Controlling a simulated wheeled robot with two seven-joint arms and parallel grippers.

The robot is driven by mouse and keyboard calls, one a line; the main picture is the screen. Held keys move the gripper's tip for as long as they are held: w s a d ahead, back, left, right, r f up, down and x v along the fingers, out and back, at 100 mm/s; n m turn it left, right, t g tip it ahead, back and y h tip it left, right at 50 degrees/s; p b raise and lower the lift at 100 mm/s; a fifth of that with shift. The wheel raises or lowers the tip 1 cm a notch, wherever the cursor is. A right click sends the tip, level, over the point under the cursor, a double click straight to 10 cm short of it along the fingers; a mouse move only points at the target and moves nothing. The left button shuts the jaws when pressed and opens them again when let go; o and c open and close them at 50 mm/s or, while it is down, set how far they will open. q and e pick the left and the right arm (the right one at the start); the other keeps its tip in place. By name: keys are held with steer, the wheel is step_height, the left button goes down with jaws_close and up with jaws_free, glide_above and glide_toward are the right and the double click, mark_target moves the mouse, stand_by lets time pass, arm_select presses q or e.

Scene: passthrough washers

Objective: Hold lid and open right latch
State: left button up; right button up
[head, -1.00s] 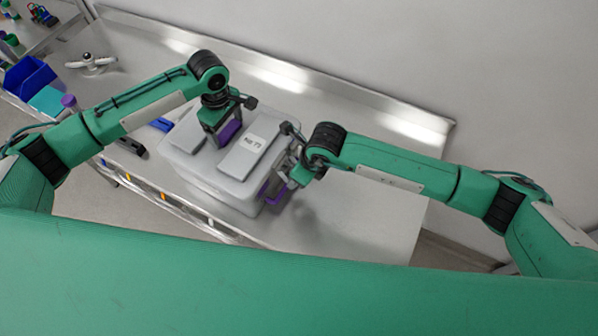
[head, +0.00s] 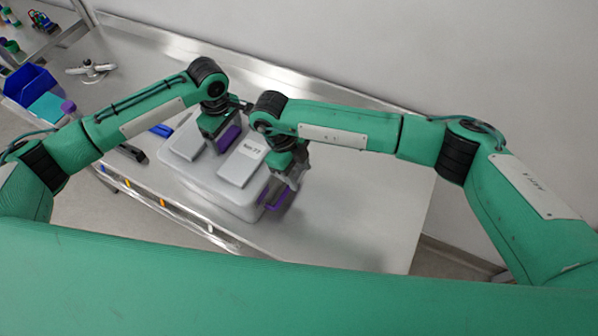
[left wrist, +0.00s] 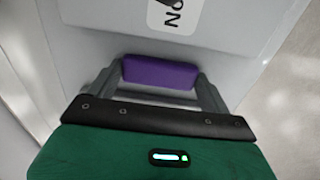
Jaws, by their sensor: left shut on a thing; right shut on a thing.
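A pale grey box (head: 205,190) with a lid (head: 240,167) sits on the metal table. In the left wrist view the purple handle (left wrist: 160,73) lies between the two fingers. My right gripper (head: 287,183) is at the box's right side, shut on the purple right latch (head: 291,199). The latch stands out from the box wall. The fingers partly hide it. The lid looks seated on the box.
The metal table (head: 350,220) is clear to the right of the box. A blue bin (head: 28,84), a teal box (head: 47,106) and a white three-armed object (head: 90,69) are at the left. A wall rises behind the table.

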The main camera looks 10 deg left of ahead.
arm_select(q)
steer(key=shift+d, duration=0.15)
arm_select(e)
steer(key=shift+w+a+r, duration=0.1)
steer(key=shift+r, duration=0.1)
stand_by(0.3)
steer(key=o, duration=1.4)
steer(key=shift+f, duration=0.1)
